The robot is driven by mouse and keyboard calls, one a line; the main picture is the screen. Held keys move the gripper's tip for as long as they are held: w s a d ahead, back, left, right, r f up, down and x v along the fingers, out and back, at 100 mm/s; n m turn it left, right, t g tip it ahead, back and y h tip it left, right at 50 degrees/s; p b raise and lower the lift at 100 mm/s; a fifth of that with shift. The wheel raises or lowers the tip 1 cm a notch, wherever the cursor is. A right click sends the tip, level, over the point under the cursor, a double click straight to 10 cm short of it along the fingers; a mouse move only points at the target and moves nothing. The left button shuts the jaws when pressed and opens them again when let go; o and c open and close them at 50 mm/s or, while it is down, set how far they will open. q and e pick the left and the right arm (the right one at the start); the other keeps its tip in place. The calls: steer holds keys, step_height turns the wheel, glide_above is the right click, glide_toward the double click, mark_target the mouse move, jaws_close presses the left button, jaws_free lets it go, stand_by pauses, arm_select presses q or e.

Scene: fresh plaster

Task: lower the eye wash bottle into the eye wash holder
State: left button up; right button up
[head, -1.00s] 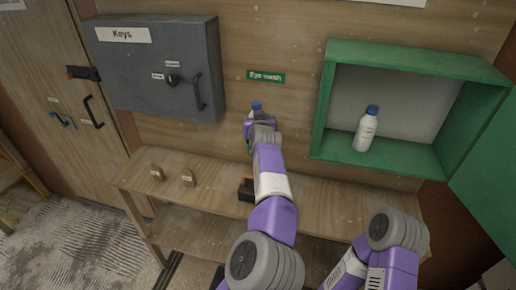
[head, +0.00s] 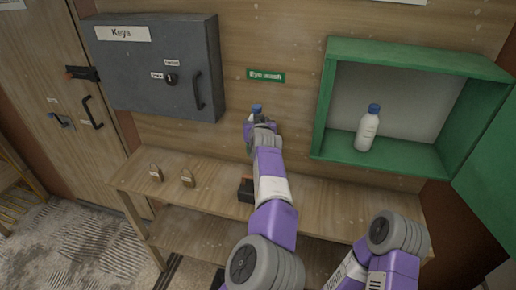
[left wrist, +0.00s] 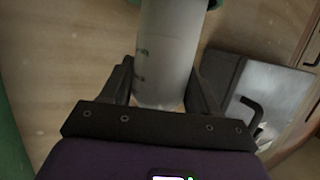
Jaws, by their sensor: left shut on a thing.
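The held eye wash bottle shows its blue cap (head: 256,108) above my left gripper (head: 262,126) in the head view, below the green eye wash sign (head: 265,75). In the left wrist view its white body (left wrist: 165,50) runs between the two dark fingers, which are shut on it. My gripper and arm hide the lower bottle in the head view. I cannot make out the eye wash holder there. A bit of green shows beside the bottle at the top of the wrist view; I cannot tell what it is. My right gripper is out of view.
An open green cabinet (head: 420,162) at right holds another white bottle (head: 367,130). A grey key cabinet (head: 135,80) hangs at left.

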arm_select(q)
steer(key=shift+f+b, duration=1.25)
stand_by(0.5)
steer(key=o, duration=1.3)
steer(key=shift+f, duration=0.1)
steer(key=shift+o, duration=0.2)
